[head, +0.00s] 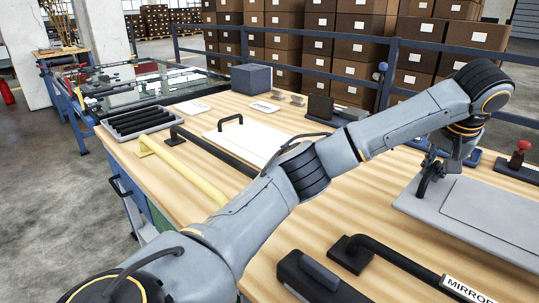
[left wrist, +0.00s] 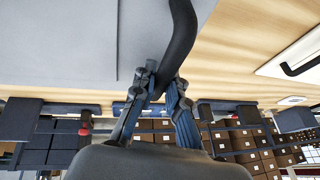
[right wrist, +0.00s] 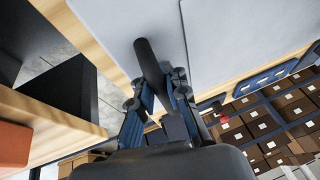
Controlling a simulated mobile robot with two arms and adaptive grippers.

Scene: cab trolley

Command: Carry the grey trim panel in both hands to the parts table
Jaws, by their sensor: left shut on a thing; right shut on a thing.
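The grey trim panel (head: 475,218) lies flat at the right of the head view, cut off by the picture edge. I cannot tell whether it rests on the wooden table or is just above it. My left gripper (head: 430,168) is shut on the black handle at the panel's left end; the handle (left wrist: 180,35) also shows in the left wrist view. My right gripper (right wrist: 163,98) is shut on another black handle (right wrist: 148,58) of the panel (right wrist: 230,35) in the right wrist view. The right gripper is outside the head view.
A blue rail (head: 440,47) and stacked cartons stand behind.

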